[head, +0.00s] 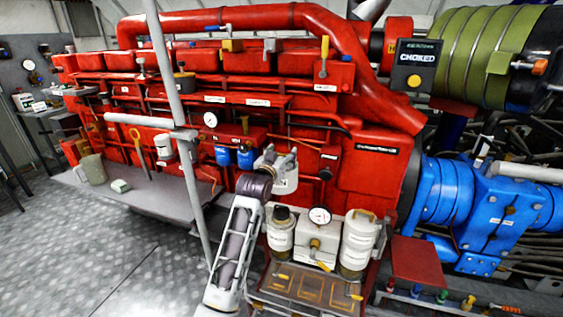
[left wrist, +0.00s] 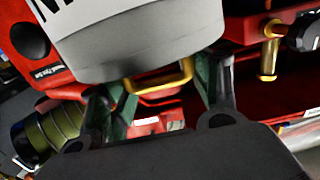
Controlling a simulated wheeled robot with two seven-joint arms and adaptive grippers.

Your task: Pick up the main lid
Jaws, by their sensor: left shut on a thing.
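My left arm reaches up from the bottom middle in the head view. Its gripper (head: 284,168) is in front of the red engine, above the white canisters. In the left wrist view the two dark green fingers of my left gripper (left wrist: 162,92) stand on either side of a yellow loop handle (left wrist: 160,84). The handle is on a grey-white round body with part of a black letter, which I take as the main lid (left wrist: 140,45). The gripper is shut on it; the exact finger contact is hard to see. My right gripper is not in view.
Below the gripper are a dark-topped white canister (head: 281,238), a white box with a gauge (head: 316,247) and a taller white canister (head: 358,245). A grey post (head: 180,110) stands to the left. The red engine (head: 360,165) is close behind. The floor at left (head: 100,250) is open.

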